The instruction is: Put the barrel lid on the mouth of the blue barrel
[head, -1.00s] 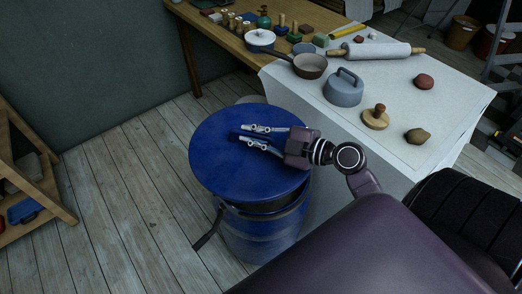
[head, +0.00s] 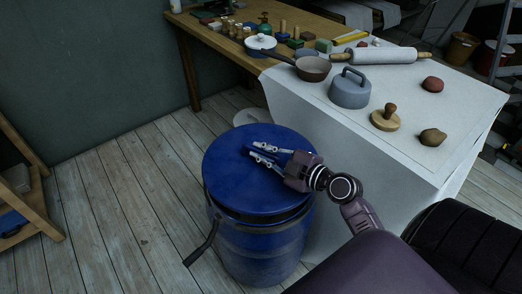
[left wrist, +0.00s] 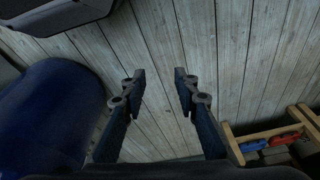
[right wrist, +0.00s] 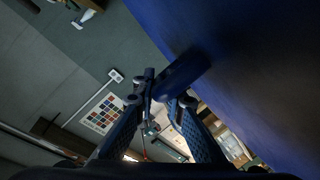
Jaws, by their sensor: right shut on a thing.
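The blue barrel (head: 262,250) stands on the floor beside the white-covered bench; a dark ring with a lever goes round its upper part. The round blue barrel lid (head: 232,178) is over the barrel's mouth and hides it. A dark band shows between lid and barrel at the front; I cannot tell whether the lid touches the rim all round. My right gripper (head: 258,153) is above the lid, shut on its handle (right wrist: 183,74). My left gripper (left wrist: 157,78) is open and empty above the floorboards, outside the head view. The barrel (left wrist: 45,115) also shows in the left wrist view.
A wooden shelf (head: 40,215) is at far left. Floor left of the barrel is clear.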

